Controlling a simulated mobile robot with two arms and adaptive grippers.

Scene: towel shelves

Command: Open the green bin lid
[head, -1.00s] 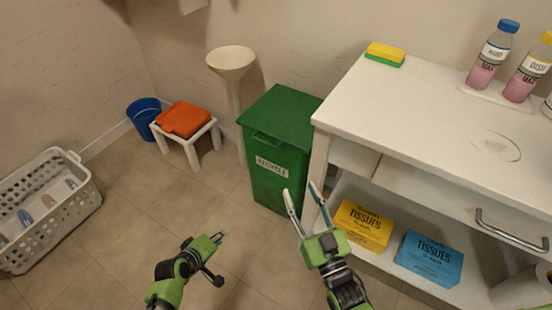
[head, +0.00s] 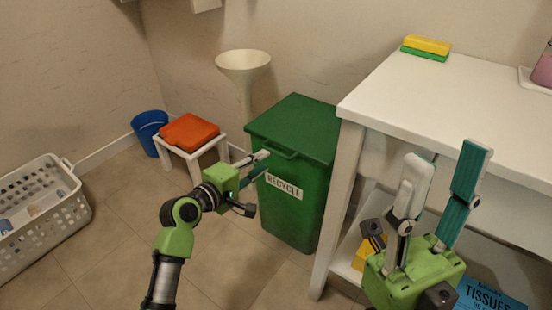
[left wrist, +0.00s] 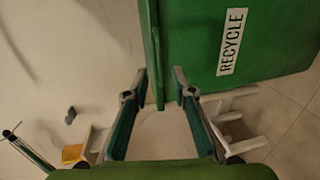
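The green bin (head: 300,215) stands on the floor beside the white table, with a RECYCLE label on its front. Its green lid (head: 300,125) lies shut on top, with a handle at the front edge. My left gripper (head: 262,162) is at the front left of the lid, close to the handle. In the left wrist view, my left gripper (left wrist: 160,76) is open, its fingers on either side of the thin green lid edge (left wrist: 155,60); contact cannot be told. My right gripper (head: 446,162) is open and empty, in front of the white table.
The white table (head: 440,105) stands close to the bin's right side, with a sponge (head: 427,47) on it. An orange item (head: 189,132) lies on a small white stool left of the bin. A blue bucket (head: 149,128) and white basket (head: 40,225) are further left.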

